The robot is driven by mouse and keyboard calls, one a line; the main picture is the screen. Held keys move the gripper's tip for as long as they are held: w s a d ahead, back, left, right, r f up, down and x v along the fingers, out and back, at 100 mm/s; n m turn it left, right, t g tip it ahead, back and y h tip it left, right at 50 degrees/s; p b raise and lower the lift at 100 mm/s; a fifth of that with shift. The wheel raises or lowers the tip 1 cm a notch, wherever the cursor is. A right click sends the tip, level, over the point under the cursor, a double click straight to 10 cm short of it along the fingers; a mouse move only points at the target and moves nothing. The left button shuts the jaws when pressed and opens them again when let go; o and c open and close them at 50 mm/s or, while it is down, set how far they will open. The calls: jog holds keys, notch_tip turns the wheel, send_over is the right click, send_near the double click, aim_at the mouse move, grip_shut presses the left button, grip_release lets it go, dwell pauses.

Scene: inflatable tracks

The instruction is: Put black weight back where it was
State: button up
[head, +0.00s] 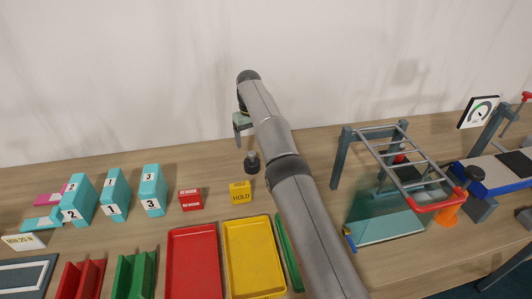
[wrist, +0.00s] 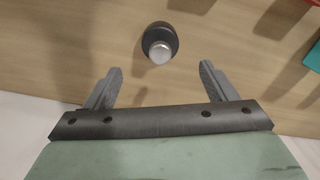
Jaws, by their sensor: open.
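The black weight (head: 251,163) stands upright on the wooden table near the middle of the head view. It has a dark round body and a grey knob on top. In the wrist view the weight (wrist: 160,42) is seen from above, just beyond the fingertips and centred between them. My gripper (head: 238,142) is up and to the left of the weight in the head view, pointing down. In the wrist view my gripper (wrist: 161,70) has its two fingers wide apart with nothing between them. The weight is apart from both fingers.
A yellow HOLD block (head: 240,192) and a red block (head: 190,199) stand left of the weight. Red (head: 193,262) and yellow (head: 252,258) trays lie in front. A metal frame (head: 400,165) is at right, with a dark knob-like object (head: 474,174) beside it. Numbered teal blocks (head: 115,195) are at left.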

jog(key=shift+r, duration=0.15)
jog(key=s+d+r+m, duration=0.2)
jog(key=s+d+r, duration=0.1)
jog(key=d+r, duration=0.55)
jog(key=s+d+r+m, duration=0.2)
jog(key=s+d+r, duration=0.3)
jog(key=s+r, duration=0.45)
jog(key=s+d+f, duration=0.2)
jog(key=s+f, duration=0.1)
jog(key=s, duration=0.9)
jog(key=s+d+f+m, duration=0.1)
jog(key=s+d+f, duration=0.2)
jog(key=s, duration=0.9)
jog(key=s+d+f+m+t, duration=0.1)
jog(key=s+d+f, duration=0.2)
jog(key=s, duration=0.9)
jog(key=shift+f, duration=0.15)
jog(key=shift+a+f, duration=0.1)
